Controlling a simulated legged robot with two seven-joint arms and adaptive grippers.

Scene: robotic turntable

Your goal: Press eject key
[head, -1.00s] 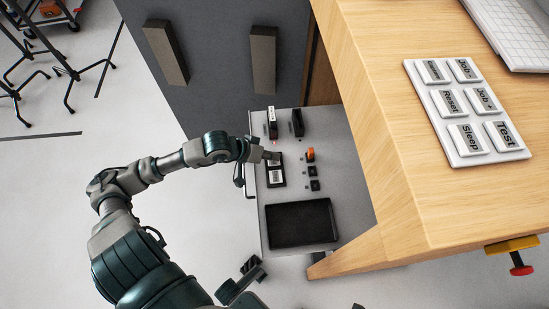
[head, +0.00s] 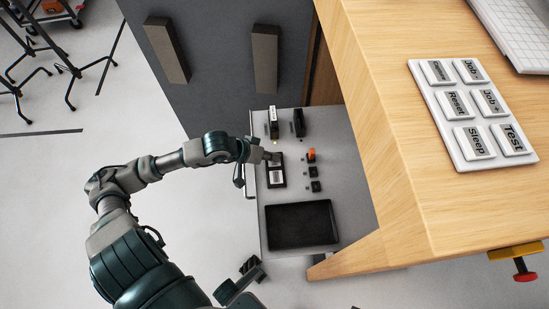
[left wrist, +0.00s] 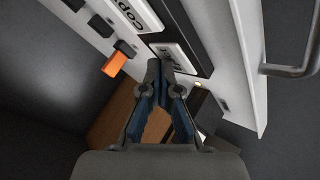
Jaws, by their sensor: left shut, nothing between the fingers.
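A grey drawer-like panel (head: 290,188) carries a black strip with two white labelled keys. In the left wrist view one key (left wrist: 135,12) reads "Copy". The other labelled key (left wrist: 178,57) is partly hidden by my fingertips and I cannot read its whole label. My left gripper (head: 273,157) is shut and empty, with its tips at the upper end of the key strip. In the left wrist view my left gripper (left wrist: 165,68) has its tips over or against the partly hidden key; I cannot tell if they touch.
An orange switch (head: 311,154) and small black buttons (head: 315,186) sit right of the keys. A black tray (head: 299,224) lies below them. A wooden desk (head: 400,150) with a white key board (head: 447,135) rises at the right. A handle (left wrist: 292,70) lines the panel's edge.

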